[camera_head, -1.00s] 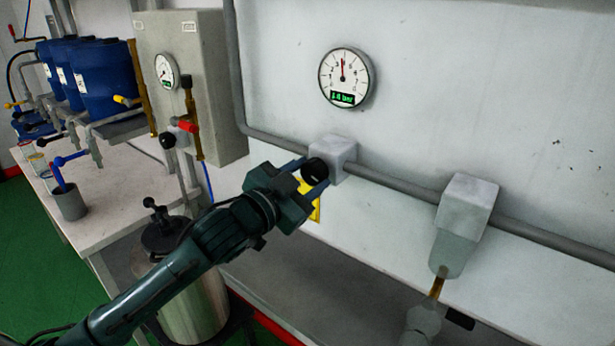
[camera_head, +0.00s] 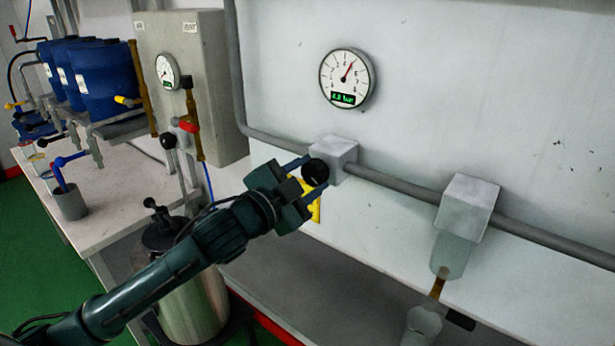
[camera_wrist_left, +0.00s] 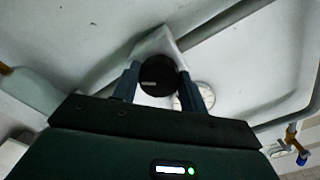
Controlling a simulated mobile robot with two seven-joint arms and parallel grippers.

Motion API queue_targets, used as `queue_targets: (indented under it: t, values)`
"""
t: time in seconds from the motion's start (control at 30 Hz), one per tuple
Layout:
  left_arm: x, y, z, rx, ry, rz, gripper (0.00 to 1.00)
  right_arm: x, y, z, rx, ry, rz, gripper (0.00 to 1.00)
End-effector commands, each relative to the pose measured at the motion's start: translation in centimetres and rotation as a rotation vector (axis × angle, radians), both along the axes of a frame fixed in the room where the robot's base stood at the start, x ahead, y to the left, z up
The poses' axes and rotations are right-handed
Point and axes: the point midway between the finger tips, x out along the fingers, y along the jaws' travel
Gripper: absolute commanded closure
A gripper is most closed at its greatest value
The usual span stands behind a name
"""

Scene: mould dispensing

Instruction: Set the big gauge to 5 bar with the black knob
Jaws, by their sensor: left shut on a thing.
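The big gauge (camera_head: 347,77) hangs on the white wall. Its red needle points up and to the right, and its green display seems to read about 4.8 bar, though the first digit is blurred. The black knob (camera_head: 315,172) sits on the front of a white box on the grey pipe. My left gripper (camera_head: 305,175) is shut on the knob, one finger on each side. In the left wrist view the knob (camera_wrist_left: 157,76) shows a pale mark on its face, between my fingers. My right gripper is not in view.
A smaller gauge (camera_head: 167,71) is on a grey cabinet (camera_head: 215,95) at the left. The grey pipe (camera_head: 400,185) runs along the wall to a second white box (camera_head: 468,205). A steel vessel (camera_head: 195,300) stands below my left arm.

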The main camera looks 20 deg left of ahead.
Motion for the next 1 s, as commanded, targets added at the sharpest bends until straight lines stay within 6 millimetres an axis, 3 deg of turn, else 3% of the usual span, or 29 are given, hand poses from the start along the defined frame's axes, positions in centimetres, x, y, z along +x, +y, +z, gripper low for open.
queue_targets:
  t: [0.07,0.1,0.33,0.67,0.83,1.0]
  values:
    - [0.0,0.0,-0.1,0.000,0.002,0.000,0.80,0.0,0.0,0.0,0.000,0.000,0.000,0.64]
    - [0.0,0.0,-0.1,0.000,0.002,0.000,0.56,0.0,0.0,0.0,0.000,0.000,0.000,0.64]
    - [0.0,0.0,0.0,-0.001,0.002,0.000,0.37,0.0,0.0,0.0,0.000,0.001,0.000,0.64]
    - [-0.4,0.1,-0.1,-0.001,0.002,0.000,0.35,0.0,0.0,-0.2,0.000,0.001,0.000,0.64]
    - [-2.6,0.9,-0.4,0.002,0.002,-0.001,0.35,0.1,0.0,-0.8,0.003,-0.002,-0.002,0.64]
    - [-6.5,2.4,-0.6,0.003,0.005,0.000,0.35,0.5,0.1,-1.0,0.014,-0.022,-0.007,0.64]
